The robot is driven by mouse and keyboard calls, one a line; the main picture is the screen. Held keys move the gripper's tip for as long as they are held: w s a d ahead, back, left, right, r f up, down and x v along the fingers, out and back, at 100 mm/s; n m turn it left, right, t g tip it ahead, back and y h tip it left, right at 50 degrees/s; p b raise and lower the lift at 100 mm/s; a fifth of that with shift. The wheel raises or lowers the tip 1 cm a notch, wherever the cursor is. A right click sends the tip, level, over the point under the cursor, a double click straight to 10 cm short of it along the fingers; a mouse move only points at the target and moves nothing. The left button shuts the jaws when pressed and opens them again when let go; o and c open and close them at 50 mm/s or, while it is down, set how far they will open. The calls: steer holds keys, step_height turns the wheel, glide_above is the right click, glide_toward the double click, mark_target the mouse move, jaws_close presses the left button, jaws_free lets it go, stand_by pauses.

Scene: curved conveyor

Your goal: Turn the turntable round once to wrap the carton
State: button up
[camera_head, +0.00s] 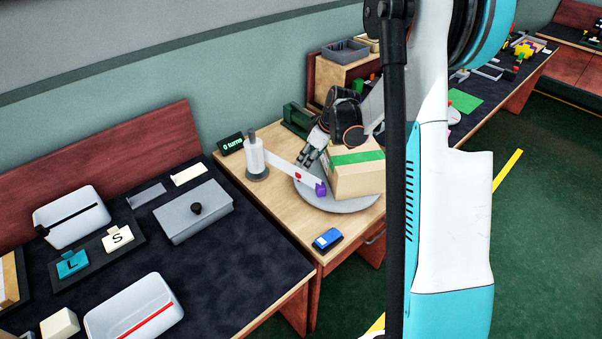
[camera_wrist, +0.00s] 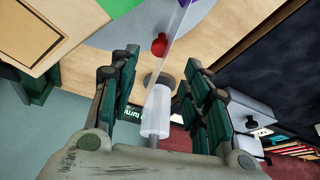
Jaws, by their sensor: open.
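The brown carton (camera_head: 357,180) with a green band stands on the round grey turntable (camera_head: 345,204). In the wrist view the turntable (camera_wrist: 112,38) lies beyond the fingers. A red knob (camera_wrist: 159,46) shows near its rim, by the film; it is also in the head view (camera_head: 298,176). A white film roll (camera_head: 254,157) stands upright on a grey base, and a pale film strip (camera_wrist: 172,52) runs from it to a purple piece (camera_head: 320,189) at the carton. My gripper (camera_wrist: 163,75) is open, its fingers spread either side of the film and knob, touching neither as far as I can tell.
A small sign (camera_head: 231,144) reads "0 turns". A blue device (camera_head: 327,239) lies at the wooden table's front edge. A dark-topped table (camera_head: 235,265) at left holds boxes and letter cards. My arm hides the right of the turntable area.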

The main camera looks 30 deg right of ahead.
mark_target(300, 172)
steer(key=b+x, duration=0.2)
steer(key=x, duration=0.6)
steer(key=shift+w+a+f, duration=0.15)
steer(key=shift+f, duration=0.15)
steer(key=shift+c, duration=0.5)
jaws_close()
